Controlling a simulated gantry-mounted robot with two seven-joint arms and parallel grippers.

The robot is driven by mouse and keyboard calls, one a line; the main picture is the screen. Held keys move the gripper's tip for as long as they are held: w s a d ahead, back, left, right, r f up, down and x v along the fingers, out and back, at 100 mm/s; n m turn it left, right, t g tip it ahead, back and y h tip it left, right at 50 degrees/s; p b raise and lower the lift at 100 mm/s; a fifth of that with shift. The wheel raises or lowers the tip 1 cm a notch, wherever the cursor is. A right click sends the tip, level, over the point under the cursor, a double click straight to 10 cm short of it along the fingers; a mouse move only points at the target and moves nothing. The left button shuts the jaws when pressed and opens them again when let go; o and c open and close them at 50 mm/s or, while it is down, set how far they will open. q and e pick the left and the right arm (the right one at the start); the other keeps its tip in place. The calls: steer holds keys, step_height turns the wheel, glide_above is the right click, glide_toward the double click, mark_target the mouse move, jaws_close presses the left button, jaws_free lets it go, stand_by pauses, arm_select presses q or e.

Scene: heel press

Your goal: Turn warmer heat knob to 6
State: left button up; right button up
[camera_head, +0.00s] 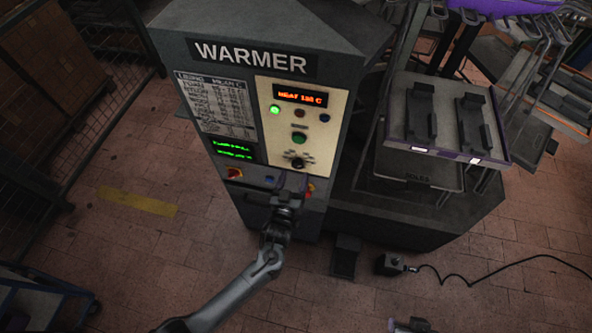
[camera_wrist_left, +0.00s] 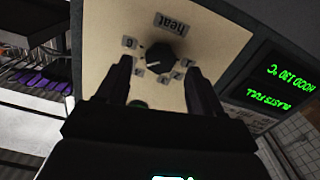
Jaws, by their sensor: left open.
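The warmer (camera_head: 262,100) is a tall dark grey cabinet with a cream control panel in the head view. Its black round heat knob (camera_head: 297,160) sits low on that panel, with number marks around it. In the left wrist view the heat knob (camera_wrist_left: 161,57) shows upside down under the label "heat", with a pale pointer line; the setting is too small to read for sure. My left gripper (camera_head: 291,180) is open just below the knob in the head view. In the left wrist view its two fingers (camera_wrist_left: 158,75) stand apart on either side of the knob, without visible contact.
An orange display (camera_head: 300,97), a lit green lamp (camera_head: 275,109) and a green button (camera_head: 299,138) are above the knob.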

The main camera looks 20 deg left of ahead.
mark_target(297, 167)
arm_select(q)
steer(key=shift+w+a, duration=0.15)
steer(key=shift+w, duration=0.65)
steer(key=shift+w+a, duration=0.1)
steer(key=shift+w, duration=0.7)
steer(key=c, duration=1.1)
steer(key=shift+o, duration=0.2)
steer(key=shift+m, duration=0.3)
steer(key=m+p, duration=0.1)
steer(key=m, duration=0.3)
steer(key=shift+m, duration=1.2)
